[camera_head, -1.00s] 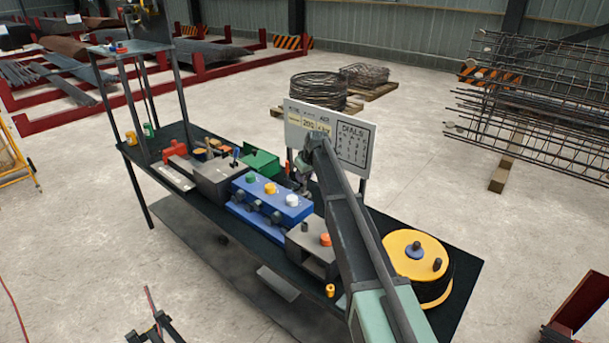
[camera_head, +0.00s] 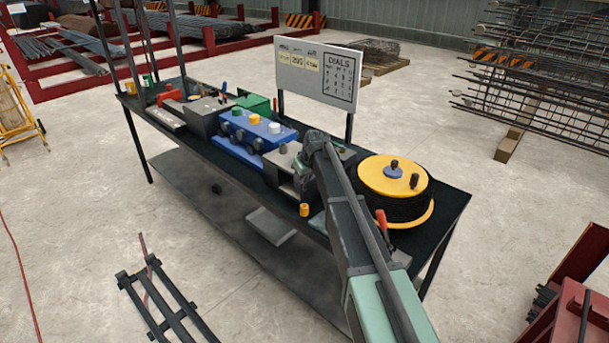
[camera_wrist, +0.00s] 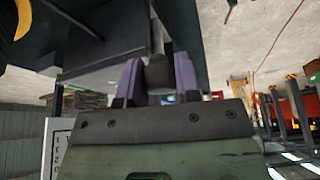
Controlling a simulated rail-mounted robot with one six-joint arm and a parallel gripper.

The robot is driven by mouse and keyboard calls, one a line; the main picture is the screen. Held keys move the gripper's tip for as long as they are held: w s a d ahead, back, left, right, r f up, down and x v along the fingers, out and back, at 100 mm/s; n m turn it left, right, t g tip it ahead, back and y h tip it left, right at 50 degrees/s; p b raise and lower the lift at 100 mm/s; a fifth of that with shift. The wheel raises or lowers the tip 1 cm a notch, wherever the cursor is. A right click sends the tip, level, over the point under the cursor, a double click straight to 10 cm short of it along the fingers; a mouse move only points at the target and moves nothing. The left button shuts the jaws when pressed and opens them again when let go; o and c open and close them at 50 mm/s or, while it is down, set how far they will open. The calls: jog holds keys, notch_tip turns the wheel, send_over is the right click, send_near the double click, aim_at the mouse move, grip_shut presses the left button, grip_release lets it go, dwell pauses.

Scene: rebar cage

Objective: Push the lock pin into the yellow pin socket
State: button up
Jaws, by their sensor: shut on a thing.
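My gripper (camera_wrist: 158,88) shows in the wrist view with two purple fingers shut on a dark round-headed piece (camera_wrist: 158,72), which looks like the lock pin. A narrower shaft runs from it toward a dark, flat-sided body beyond. I cannot tell whether its tip is inside anything. In the head view my wrist hides the fingers and pin beside the grey box (camera_head: 285,160). A small yellow cylinder (camera_head: 304,210) stands at the table's front edge, just below my wrist; it may be the yellow pin socket, but I cannot be sure.
The blue box (camera_head: 245,140) with coloured knobs stands left of the grey box. A yellow-topped reel (camera_head: 392,178) stands at the right, with a red-handled tool (camera_head: 381,218) before it. A white sign board (camera_head: 318,70) rises behind. The floor in front holds a dark frame (camera_head: 165,305).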

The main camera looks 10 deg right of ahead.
aim_at(305, 185)
jog(key=shift+w+a, duration=0.1)
jog(key=shift+w, duration=0.05)
notch_tip(305, 185, down, 6)
jog(key=b, duration=0.6)
jog(key=shift+r, duration=0.1)
jog(key=shift+f+b, duration=2.25)
jog(key=shift+f, duration=0.05)
dwell(0.6)
jog(key=o, duration=1.1)
jog(key=p+v, duration=1)
jog(key=v, duration=0.1)
